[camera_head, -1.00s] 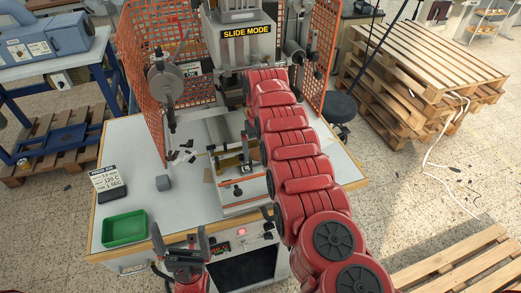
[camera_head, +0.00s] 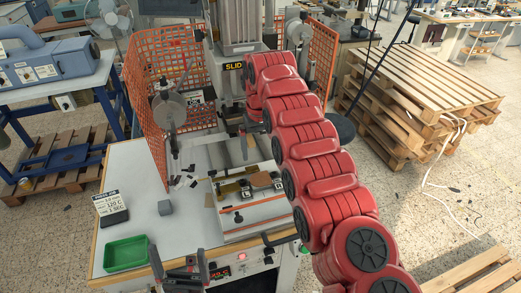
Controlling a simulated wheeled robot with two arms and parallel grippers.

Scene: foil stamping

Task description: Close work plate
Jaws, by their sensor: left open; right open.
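The white work plate (camera_head: 262,216) sits at the front of the press on the table, out in front of the press head. A brown piece (camera_head: 261,179) and dark clamps lie on it. A dark handle (camera_head: 281,239) sticks out at its front right, partly behind my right arm. My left gripper (camera_head: 180,264) is open and empty at the table's front edge, left of the plate and apart from it. My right gripper (camera_head: 247,133) is at the far end of the red arm, behind the plate near the press column. It is open, but its fingers are small and partly hidden.
The press (camera_head: 236,28) stands behind, with its sign mostly covered by my arm. An orange mesh guard (camera_head: 157,105) flanks it on the left. Stacked pallets (camera_head: 425,95) stand right.

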